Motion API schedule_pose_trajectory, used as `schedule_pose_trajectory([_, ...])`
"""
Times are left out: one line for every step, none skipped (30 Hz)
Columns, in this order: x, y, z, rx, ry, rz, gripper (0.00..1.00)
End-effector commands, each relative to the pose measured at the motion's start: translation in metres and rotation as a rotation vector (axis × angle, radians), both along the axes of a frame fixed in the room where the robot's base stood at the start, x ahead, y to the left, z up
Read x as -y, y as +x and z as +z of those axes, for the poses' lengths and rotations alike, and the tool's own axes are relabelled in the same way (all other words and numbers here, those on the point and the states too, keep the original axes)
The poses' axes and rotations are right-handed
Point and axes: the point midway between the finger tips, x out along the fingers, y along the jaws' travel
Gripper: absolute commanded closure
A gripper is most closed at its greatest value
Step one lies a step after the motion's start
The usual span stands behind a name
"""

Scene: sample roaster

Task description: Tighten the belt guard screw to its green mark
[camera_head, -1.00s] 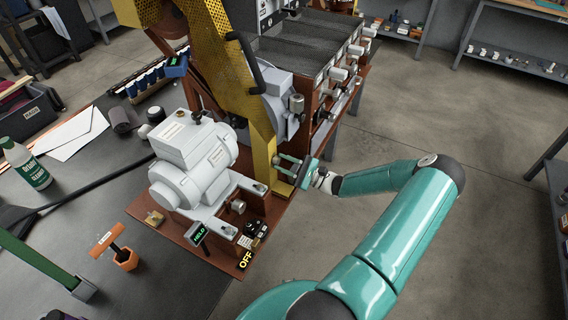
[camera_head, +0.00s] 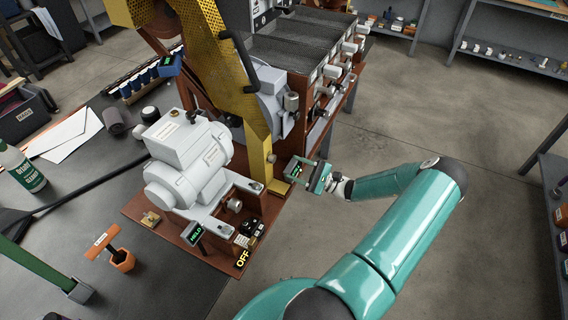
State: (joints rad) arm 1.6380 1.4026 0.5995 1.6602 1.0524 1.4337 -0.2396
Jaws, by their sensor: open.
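The yellow perforated belt guard (camera_head: 238,92) slopes down to a narrow foot beside the grey motor. A small dark screw-like part (camera_head: 271,158) shows near the guard's lower end, but it is too small to read its turn or see a green mark on it. My gripper (camera_head: 291,170) is open, just right of the guard's foot, with a visible gap to the screw-like part. Its fingers point left and nothing shows between them. A small green patch shows at the gripper.
The grey motor (camera_head: 188,165) sits on a red-brown base plate (camera_head: 150,228) with a HOLD display (camera_head: 196,232) and an OFF label. An orange T-handled tool (camera_head: 103,241) stands in a holder at left. Open floor (camera_head: 420,110) lies right of the roaster.

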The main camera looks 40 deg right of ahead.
Motion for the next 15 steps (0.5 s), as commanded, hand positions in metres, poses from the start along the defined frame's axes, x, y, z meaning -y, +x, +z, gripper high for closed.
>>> schedule_pose_trajectory([0.007, -0.01, -0.004, -0.001, -0.001, -0.002, 0.5])
schedule_pose_trajectory([0.01, -0.015, -0.006, -0.001, -0.001, -0.002, 0.5])
schedule_pose_trajectory([0.014, -0.022, -0.01, -0.002, -0.002, -0.002, 0.5])
schedule_pose_trajectory([0.018, -0.027, -0.011, 0.0, -0.001, -0.002, 0.5])
schedule_pose_trajectory([0.021, -0.032, -0.013, 0.0, 0.0, -0.002, 0.5])
schedule_pose_trajectory([0.025, -0.038, -0.016, -0.001, -0.001, -0.002, 0.5])
schedule_pose_trajectory([0.027, -0.042, -0.017, 0.0, 0.0, -0.001, 0.5])
schedule_pose_trajectory([0.029, -0.045, -0.019, -0.001, 0.0, -0.001, 0.5])
schedule_pose_trajectory([0.032, -0.049, -0.02, 0.0, 0.0, 0.0, 0.5])
schedule_pose_trajectory([0.033, -0.052, -0.021, 0.0, 0.0, 0.0, 0.5])
schedule_pose_trajectory([0.035, -0.054, -0.022, 0.001, -0.001, 0.0, 0.5])
schedule_pose_trajectory([0.036, -0.056, -0.023, 0.001, -0.001, 0.0, 0.5])
schedule_pose_trajectory([0.037, -0.057, -0.023, 0.0, -0.001, 0.001, 0.5])
schedule_pose_trajectory([0.037, -0.058, -0.023, 0.0, -0.001, 0.001, 0.5])
schedule_pose_trajectory([0.038, -0.059, -0.024, 0.0, -0.001, 0.001, 0.5])
